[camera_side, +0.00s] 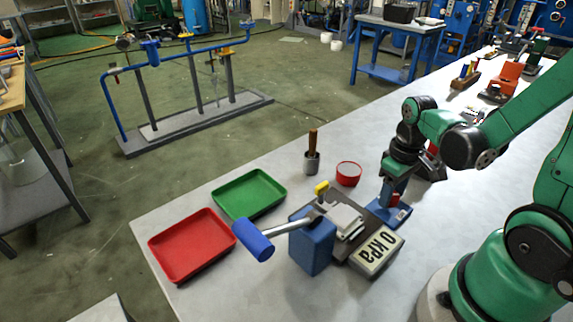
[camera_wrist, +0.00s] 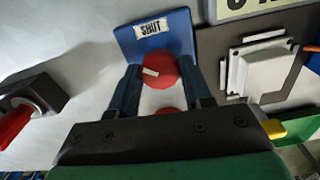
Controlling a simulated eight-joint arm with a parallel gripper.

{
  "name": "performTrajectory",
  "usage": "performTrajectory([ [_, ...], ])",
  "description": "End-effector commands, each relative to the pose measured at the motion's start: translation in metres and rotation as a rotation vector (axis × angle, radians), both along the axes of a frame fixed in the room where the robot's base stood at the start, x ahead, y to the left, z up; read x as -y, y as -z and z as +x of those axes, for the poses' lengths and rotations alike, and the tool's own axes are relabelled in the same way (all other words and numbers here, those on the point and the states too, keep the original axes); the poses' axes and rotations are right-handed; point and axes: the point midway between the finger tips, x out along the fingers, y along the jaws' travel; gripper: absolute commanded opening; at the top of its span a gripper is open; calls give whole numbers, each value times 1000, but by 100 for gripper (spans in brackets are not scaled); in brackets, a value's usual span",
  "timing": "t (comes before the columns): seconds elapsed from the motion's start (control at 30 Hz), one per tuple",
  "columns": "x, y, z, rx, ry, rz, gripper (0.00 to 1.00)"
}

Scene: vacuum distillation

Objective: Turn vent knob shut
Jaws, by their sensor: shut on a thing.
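The vent knob (camera_wrist: 162,72) is red with a white mark on the left part of its face. It sits on a blue plate (camera_wrist: 180,30) below a label reading SHUT (camera_wrist: 151,29). My gripper (camera_wrist: 160,68) is shut on the knob, one dark finger on each side of it. In the side view, my gripper (camera_side: 394,186) reaches down to the blue plate (camera_side: 402,214) from above. A bit of red shows there by the fingers, but the knob is mostly hidden. A second red part (camera_wrist: 166,110) shows between the fingers, nearer the palm.
A display reading 0 kPa (camera_side: 376,252) stands by the plate. Left of it are a blue box (camera_side: 314,246) and a lever with a blue handle (camera_side: 253,240).

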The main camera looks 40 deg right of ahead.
Motion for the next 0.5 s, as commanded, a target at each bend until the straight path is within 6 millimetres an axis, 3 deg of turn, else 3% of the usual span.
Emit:
performTrajectory([
  [0.5,0,0,1,3,487,0,0],
])
